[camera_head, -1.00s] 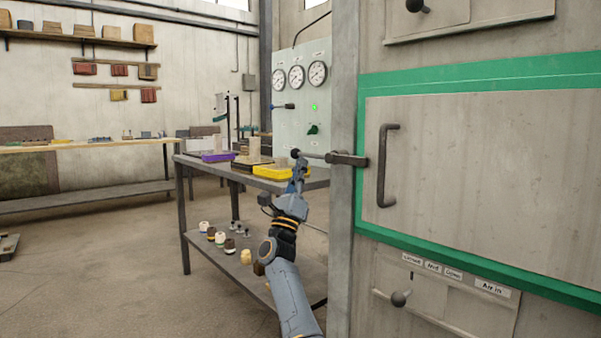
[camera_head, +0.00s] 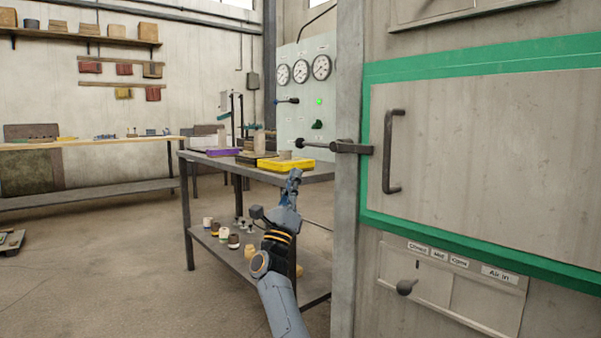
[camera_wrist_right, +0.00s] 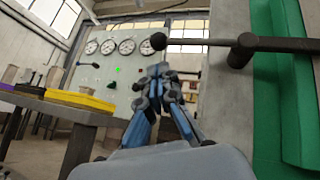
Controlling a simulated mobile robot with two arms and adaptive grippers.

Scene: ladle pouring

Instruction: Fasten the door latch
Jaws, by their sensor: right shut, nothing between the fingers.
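The closed furnace door (camera_head: 490,165) has a green frame and a dark bar handle (camera_head: 388,150). The door latch (camera_head: 340,146) is a dark lever with a ball knob at its left end, lying about level on the post left of the door. It also shows in the right wrist view (camera_wrist_right: 200,42), running across the top. My right gripper (camera_head: 294,176) is shut and empty, just below and left of the latch lever, apart from it. In the wrist view its fingers (camera_wrist_right: 158,72) meet below the ball knob. My left gripper is not in view.
A metal table (camera_head: 250,172) with a yellow tray (camera_head: 286,164) and a purple tray (camera_head: 224,152) stands behind my right arm. A gauge panel (camera_head: 306,95) is behind it. Below the door is a slider knob (camera_head: 406,287). Open floor lies at left.

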